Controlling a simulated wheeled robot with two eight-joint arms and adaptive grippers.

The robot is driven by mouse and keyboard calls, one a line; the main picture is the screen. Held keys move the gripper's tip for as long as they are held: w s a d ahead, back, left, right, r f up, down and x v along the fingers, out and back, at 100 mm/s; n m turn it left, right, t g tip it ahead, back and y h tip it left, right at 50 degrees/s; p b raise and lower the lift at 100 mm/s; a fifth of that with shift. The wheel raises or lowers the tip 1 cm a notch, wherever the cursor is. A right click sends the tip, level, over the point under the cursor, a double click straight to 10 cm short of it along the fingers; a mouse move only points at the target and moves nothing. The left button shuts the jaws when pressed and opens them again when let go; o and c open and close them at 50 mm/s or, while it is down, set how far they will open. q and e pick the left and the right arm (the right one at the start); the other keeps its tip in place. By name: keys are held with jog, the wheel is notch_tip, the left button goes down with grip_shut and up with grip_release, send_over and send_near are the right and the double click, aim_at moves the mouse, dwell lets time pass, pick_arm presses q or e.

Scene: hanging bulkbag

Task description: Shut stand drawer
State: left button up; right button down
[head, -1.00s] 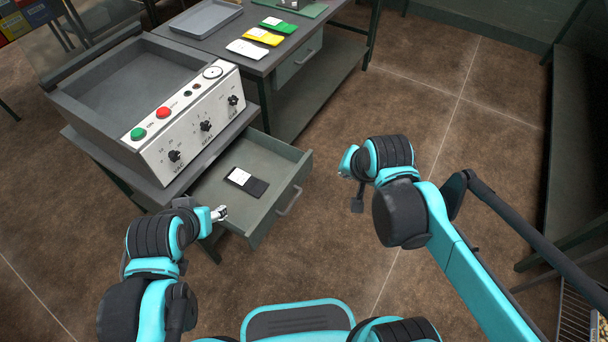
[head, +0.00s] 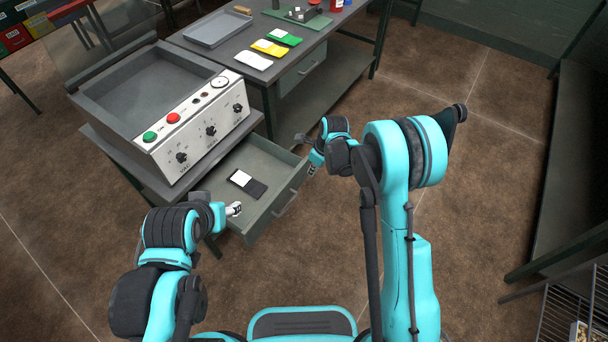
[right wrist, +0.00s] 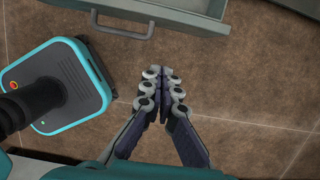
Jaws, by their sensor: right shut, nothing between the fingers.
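The stand drawer (head: 262,176) is pulled out from under the control-panel machine on its stand. A dark wallet-like item with a white card (head: 246,184) lies inside. The drawer's handle (head: 285,203) is on its front, and it also shows at the top of the right wrist view (right wrist: 122,28). My right gripper (head: 312,169) is near the drawer front's far right corner. In the right wrist view its fingers (right wrist: 163,78) are together, empty and apart from the handle. My left gripper (head: 234,209) is by the drawer's near left side; its fingers are too small to read.
The machine (head: 190,130) with green and red buttons sits on the stand above the drawer. A workbench (head: 255,50) with a grey tray (head: 218,28) and coloured packets stands behind. Floor (head: 490,200) is free to the right. A wire rack (head: 572,310) stands at bottom right.

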jog(key=b, duration=0.3)
send_near(298, 176)
jog(key=s+d+f, duration=0.1)
jog(key=s+f, duration=0.4)
pick_arm(q)
jog(key=shift+f+b, duration=0.75)
jog(key=shift+f, duration=1.6)
pick_arm(e)
jog(key=shift+w+a, duration=1.4)
jog(key=shift+w, duration=0.05)
pick_arm(q)
jog(key=shift+a, duration=0.15)
pick_arm(e)
jog(key=shift+w+a, duration=0.1)
jog(key=shift+w, duration=0.05)
